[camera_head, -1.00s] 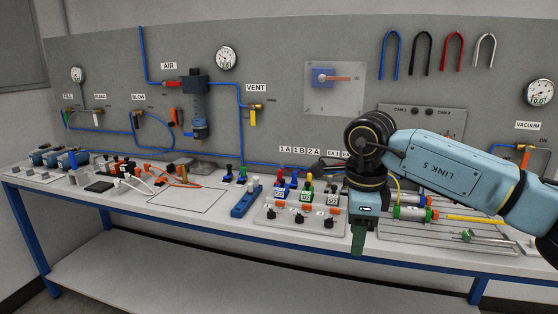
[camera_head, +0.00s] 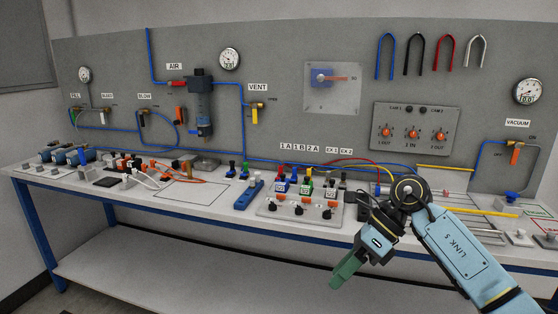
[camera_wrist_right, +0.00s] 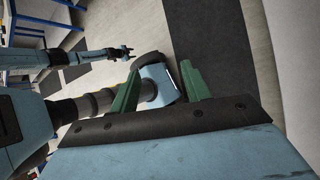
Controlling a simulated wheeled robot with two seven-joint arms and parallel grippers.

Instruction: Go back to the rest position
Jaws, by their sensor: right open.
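My right gripper (camera_head: 345,275) has green fingers and points down and to the left, in front of the bench's front edge, apart from everything on it. In the right wrist view its two green fingers (camera_wrist_right: 160,68) stand apart with nothing held between them. My left gripper does not show in the head view. In the right wrist view, what looks like my left arm reaches across at the upper left, with a small dark gripper (camera_wrist_right: 127,50) at its end; its jaws are too small to read.
The bench (camera_head: 130,196) with a blue frame runs across the head view, carrying valves with coloured knobs (camera_head: 305,187), a blue block (camera_head: 248,194) and fittings. A grey panel (camera_head: 410,138) hangs behind. A lower shelf (camera_head: 200,265) is bare. Floor is open in the right wrist view.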

